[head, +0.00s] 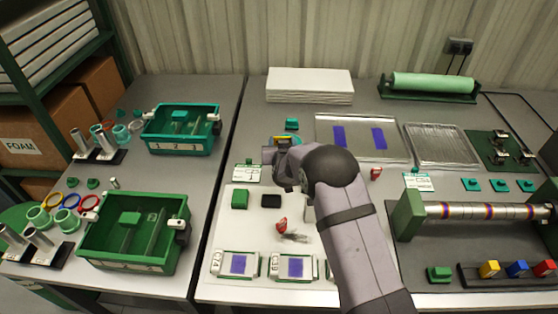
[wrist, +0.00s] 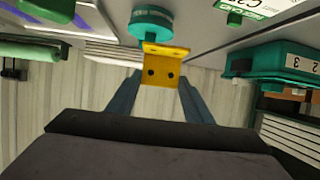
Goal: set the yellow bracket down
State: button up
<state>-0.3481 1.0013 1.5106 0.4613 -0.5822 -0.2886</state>
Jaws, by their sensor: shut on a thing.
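A teal round piece (wrist: 152,20) shows just beyond the bracket in the wrist view. I cannot tell whether the bracket touches it.
A white board (head: 262,228) holds a green block (head: 240,198), a black block (head: 271,201) and a red-tagged item (head: 282,225). A white stack (head: 310,85) stands behind. Green bins (head: 180,140) are left; metal trays (head: 361,150) are right.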

notch_tip(320, 180, up, 7)
jog(key=s+a+f+n+y, duration=0.1)
jog(key=s+f+y, duration=0.1)
jog(key=s, duration=0.5)
jog(key=s+a+f+n+y+b, duration=0.1)
jog(key=s+a+n+y, duration=0.1)
jog(key=s, duration=0.5)
jog(key=shift+s+f+n+g, duration=0.25)
jog(key=shift+f+n+g, duration=0.05)
jog(key=shift+f+g, duration=0.1)
jog(key=shift+f+p, duration=0.6)
jog(key=shift+f, duration=4.3)
jog(key=shift+f, duration=0.15)
jog(key=shift+f+b, duration=0.35)
jog(key=shift+b, duration=0.1)
